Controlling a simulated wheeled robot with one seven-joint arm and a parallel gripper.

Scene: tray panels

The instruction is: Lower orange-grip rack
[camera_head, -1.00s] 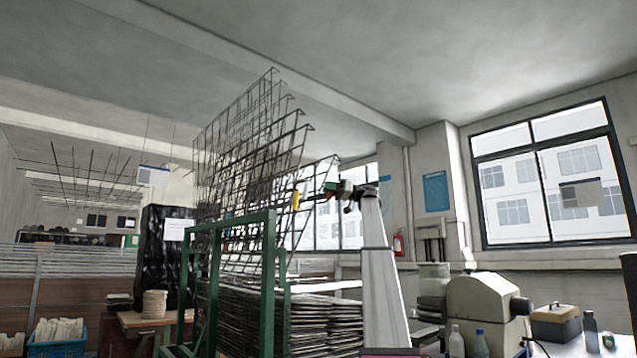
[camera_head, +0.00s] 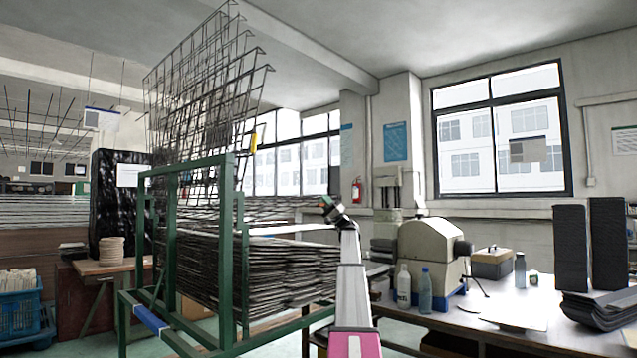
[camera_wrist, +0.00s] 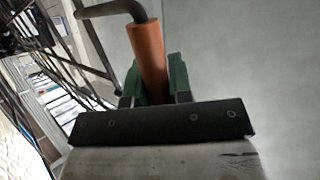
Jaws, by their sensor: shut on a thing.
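In the wrist view my gripper (camera_wrist: 157,84) has its green jaws closed around the orange grip (camera_wrist: 147,50). A bent dark rod (camera_wrist: 115,9) runs from the top of the grip to the left. In the head view my gripper (camera_head: 331,208) is at the right side of the green frame (camera_head: 228,255), just above the stacked racks. The orange grip is too small to make out there. The held rack cannot be clearly told from the dark lattice beside it. Other wire racks (camera_head: 200,95) stand raised on the frame, one with a yellow grip (camera_head: 253,142).
A stack of flat racks (camera_head: 285,275) fills the frame's lower part. To the right a workbench (camera_head: 480,322) carries a beige machine (camera_head: 432,250), bottles (camera_head: 425,290) and black trays (camera_head: 570,250). A blue crate (camera_head: 20,310) is at the far left.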

